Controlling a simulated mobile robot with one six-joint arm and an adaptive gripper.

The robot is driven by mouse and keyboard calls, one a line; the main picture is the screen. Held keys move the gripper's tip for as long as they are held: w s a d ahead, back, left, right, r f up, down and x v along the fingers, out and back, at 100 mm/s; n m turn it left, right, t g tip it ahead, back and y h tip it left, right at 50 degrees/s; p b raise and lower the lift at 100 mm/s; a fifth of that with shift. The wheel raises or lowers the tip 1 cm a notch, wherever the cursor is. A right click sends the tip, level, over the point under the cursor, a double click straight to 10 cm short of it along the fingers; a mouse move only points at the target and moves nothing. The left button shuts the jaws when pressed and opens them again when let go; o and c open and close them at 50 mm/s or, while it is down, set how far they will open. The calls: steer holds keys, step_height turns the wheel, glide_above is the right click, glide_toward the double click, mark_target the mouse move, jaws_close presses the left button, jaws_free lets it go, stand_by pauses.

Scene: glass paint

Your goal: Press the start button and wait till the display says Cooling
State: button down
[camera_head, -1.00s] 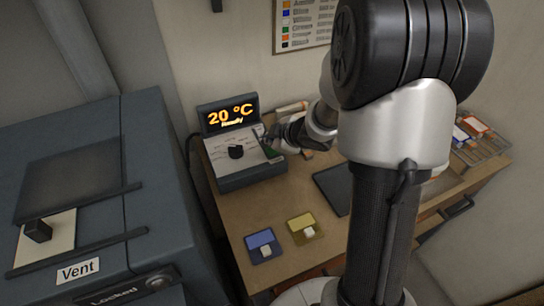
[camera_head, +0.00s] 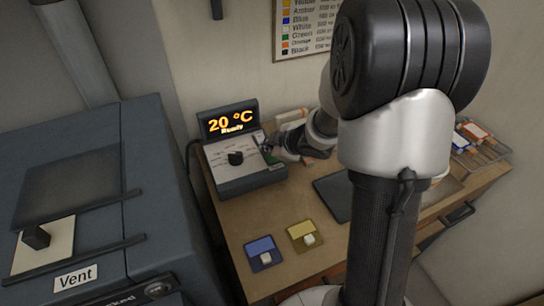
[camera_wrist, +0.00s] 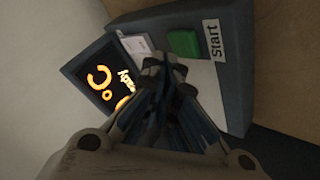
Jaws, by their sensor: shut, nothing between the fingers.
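The control box (camera_head: 251,181) stands at the back left of the desk. Its display (camera_head: 229,122) reads "20 °C" and "Ready" in orange. The green start button (camera_wrist: 184,43) shows in the wrist view beside a "Start" label (camera_wrist: 213,41); in the head view the button (camera_head: 271,159) is partly hidden by my gripper. My gripper (camera_wrist: 166,66) is shut and empty, with its tips close to the button. In the wrist view the tips appear just beside the button; I cannot tell whether they touch the box.
A grey-blue kiln-like cabinet (camera_head: 70,180) with a "Vent" label stands at the left. A blue card (camera_head: 262,246) and a yellow card (camera_head: 302,229) lie at the desk's front. A dark flat pad (camera_head: 333,191) lies behind my arm. A colour chart (camera_head: 305,25) hangs on the wall.

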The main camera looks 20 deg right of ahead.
mark_target(270, 158)
steer(key=shift+f, duration=0.1)
stand_by(0.4)
steer(key=shift+f, duration=0.3)
steer(key=shift+f+b, duration=0.5)
steer(key=shift+b, duration=0.1)
stand_by(0.4)
steer(key=shift+r, duration=0.1)
steer(key=shift+r+p, duration=0.8)
steer(key=shift+p, duration=0.15)
steer(key=shift+r, duration=0.1)
step_height(270, 158, up, 5)
steer(key=p, duration=0.5)
stand_by(0.5)
